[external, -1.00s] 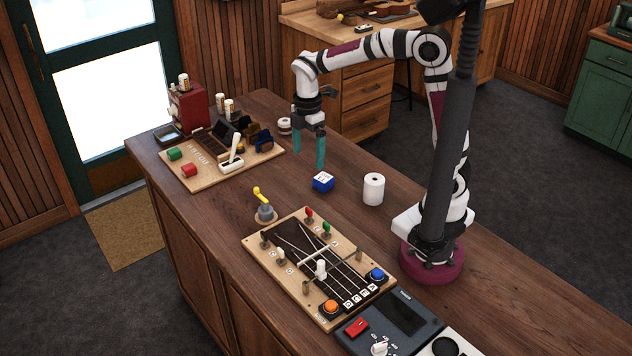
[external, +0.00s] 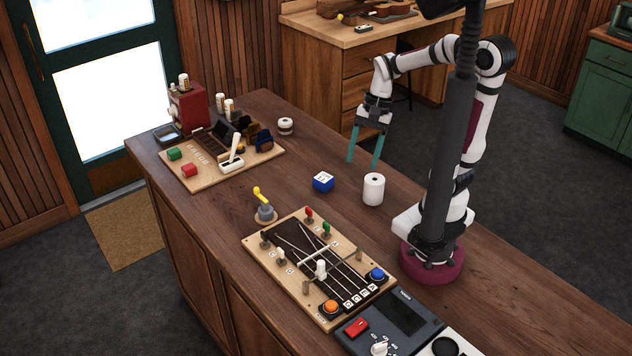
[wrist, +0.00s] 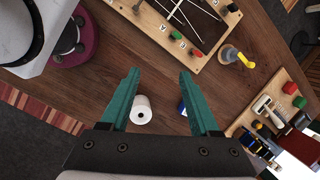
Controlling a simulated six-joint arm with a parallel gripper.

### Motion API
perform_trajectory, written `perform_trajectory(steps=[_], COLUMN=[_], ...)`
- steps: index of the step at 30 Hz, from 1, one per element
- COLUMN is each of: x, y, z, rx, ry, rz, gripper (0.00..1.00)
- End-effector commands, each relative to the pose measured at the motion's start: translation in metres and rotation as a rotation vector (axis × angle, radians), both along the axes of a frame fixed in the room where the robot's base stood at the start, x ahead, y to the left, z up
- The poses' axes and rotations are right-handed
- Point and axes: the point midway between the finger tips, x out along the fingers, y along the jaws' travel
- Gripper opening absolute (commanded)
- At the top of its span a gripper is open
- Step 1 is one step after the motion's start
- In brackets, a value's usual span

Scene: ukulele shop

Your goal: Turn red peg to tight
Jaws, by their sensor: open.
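The red peg (external: 309,213) stands at the far edge of the wooden string board (external: 262,262), beside the green peg (external: 326,229). In the wrist view the red peg (wrist: 197,53) shows beyond my fingertips, near the board's edge. How far the peg is turned is too small to tell. My gripper (external: 364,162) is open and empty, with teal fingers pointing down. It is raised above the bench near its back edge, well apart from the peg. In the wrist view its fingers (wrist: 158,75) are spread wide.
A white roll (external: 373,189) and a blue block (external: 323,181) stand on the bench between my gripper and the board. A grey knob with a yellow lever (external: 264,207) stands left of the board. Orange (external: 331,307) and blue (external: 377,275) buttons sit at its near end.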

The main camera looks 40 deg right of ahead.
Motion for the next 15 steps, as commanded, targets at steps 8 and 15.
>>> perform_trajectory(steps=[8, 15], x=[0.095, 0.093], y=[0.035, 0.057], z=[-0.031, -0.086], rx=[0.102, 0.099], ry=[0.176, 0.183], rz=[-0.543, -0.546], gripper=[0.62, 0.62])
